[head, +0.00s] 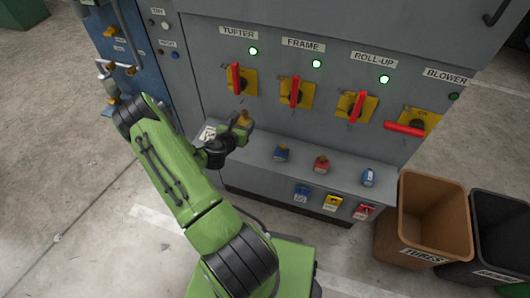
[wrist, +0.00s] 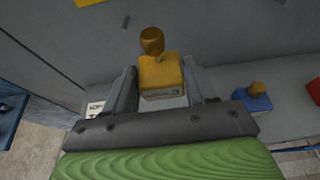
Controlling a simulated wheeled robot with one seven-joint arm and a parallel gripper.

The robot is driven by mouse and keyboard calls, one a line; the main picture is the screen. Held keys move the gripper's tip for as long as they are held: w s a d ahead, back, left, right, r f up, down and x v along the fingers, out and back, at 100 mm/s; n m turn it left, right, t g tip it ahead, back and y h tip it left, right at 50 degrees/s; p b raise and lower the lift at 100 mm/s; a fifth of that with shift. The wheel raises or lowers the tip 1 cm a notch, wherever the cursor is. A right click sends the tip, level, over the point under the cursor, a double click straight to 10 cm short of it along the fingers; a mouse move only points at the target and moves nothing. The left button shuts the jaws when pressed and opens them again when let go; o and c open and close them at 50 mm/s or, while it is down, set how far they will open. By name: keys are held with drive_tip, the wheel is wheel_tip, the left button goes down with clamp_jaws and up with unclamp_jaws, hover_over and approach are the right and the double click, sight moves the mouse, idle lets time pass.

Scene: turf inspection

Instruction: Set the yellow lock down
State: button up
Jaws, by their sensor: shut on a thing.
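The yellow lock (head: 243,119) is between the fingers of my gripper (head: 238,127), over the left part of the grey ledge (head: 262,165). In the wrist view the yellow lock (wrist: 160,75) sits upright between both fingers of my gripper (wrist: 160,85), which is shut on it. Its rounded darker yellow top stands clear above the fingers. I cannot tell whether its underside touches the ledge.
A blue lock (head: 281,153), a red lock (head: 321,164) and a blue-and-white item (head: 369,178) stand along the ledge. A white card (head: 207,133) lies at its left end. Red-handled switches (head: 295,92) line the panel above. A brown bin (head: 408,230) stands right.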

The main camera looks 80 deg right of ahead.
sight(245, 149)
wheel_tip(245, 149, down, 10)
drive_tip(key=b, duration=0.3)
drive_tip(key=shift+s, duration=0.15)
drive_tip(key=shift+r, duration=0.1)
drive_tip(key=o, duration=0.6)
drive_tip(key=shift+f, duration=0.25)
drive_tip(key=o, duration=0.4)
drive_tip(key=shift+o, duration=0.2)
drive_tip(key=shift+r, duration=0.15)
